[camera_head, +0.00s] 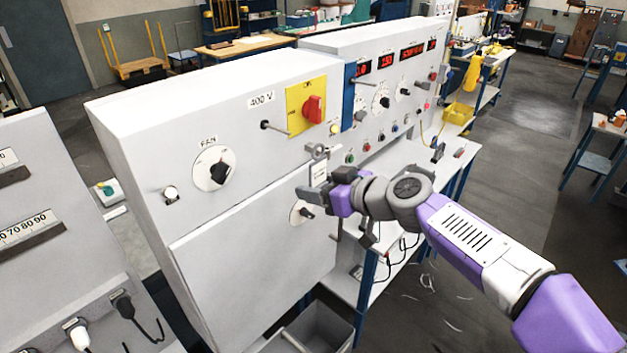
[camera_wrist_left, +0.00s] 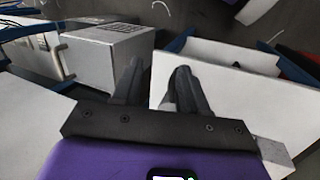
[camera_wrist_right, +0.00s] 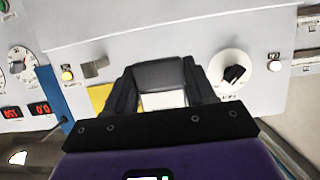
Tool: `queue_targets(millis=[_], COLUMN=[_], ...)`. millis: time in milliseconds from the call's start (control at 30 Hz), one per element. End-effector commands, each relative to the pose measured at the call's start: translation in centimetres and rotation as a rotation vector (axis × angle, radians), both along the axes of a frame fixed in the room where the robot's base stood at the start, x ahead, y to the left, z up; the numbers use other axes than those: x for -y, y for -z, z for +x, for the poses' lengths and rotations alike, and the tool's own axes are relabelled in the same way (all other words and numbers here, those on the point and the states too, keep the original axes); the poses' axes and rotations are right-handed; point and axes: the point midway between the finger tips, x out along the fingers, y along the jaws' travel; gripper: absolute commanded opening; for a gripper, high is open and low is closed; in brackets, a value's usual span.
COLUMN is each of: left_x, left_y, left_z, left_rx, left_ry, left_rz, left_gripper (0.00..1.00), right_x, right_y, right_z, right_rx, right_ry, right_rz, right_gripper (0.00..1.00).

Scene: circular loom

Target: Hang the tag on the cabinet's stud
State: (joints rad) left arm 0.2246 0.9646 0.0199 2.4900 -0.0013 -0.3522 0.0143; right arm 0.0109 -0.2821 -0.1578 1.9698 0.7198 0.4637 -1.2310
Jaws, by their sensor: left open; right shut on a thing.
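The cabinet (camera_head: 245,230) is a light grey box with a sloping front. A thin metal stud (camera_head: 276,128) sticks out of its upper face, between the 400 V label and the yellow switch plate. My right gripper (camera_head: 322,190) is shut on a pale tag (camera_head: 318,173), held upright before the cabinet, below and right of the stud. The tag also shows between the fingers in the right wrist view (camera_wrist_right: 163,100). A grey ring-like part shows just above the tag; whether it belongs to it I cannot tell. My left gripper (camera_wrist_left: 152,85) is open and empty, outside the head view.
A fan knob (camera_head: 214,167), a red rotary switch (camera_head: 313,108) and a yellow lamp (camera_head: 335,129) stand out near the stud. A blue-edged bench (camera_head: 455,165) lies behind my right arm. A grey bin (camera_head: 318,330) stands below the cabinet.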

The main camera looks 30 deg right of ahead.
Motion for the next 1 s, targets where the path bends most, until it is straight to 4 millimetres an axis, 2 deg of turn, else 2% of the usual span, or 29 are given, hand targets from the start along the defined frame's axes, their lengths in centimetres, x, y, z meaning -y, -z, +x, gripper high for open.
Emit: queue_targets(millis=[700, 1000], left_x=[0.0, 0.0], left_y=[-2.0, -1.7], left_z=[0.0, 0.0], left_rx=[-0.001, -0.001], left_ry=[0.0, 0.0], left_rz=[0.0, 0.0], left_gripper=[0.43, 0.43], right_x=[-2.1, -2.1], right_y=[-0.1, -0.3], right_z=[6.0, 5.8], right_rx=[0.0, 0.002], right_ry=[-0.001, 0.0], right_rz=[0.0, 0.001], right_gripper=[0.18, 0.18])
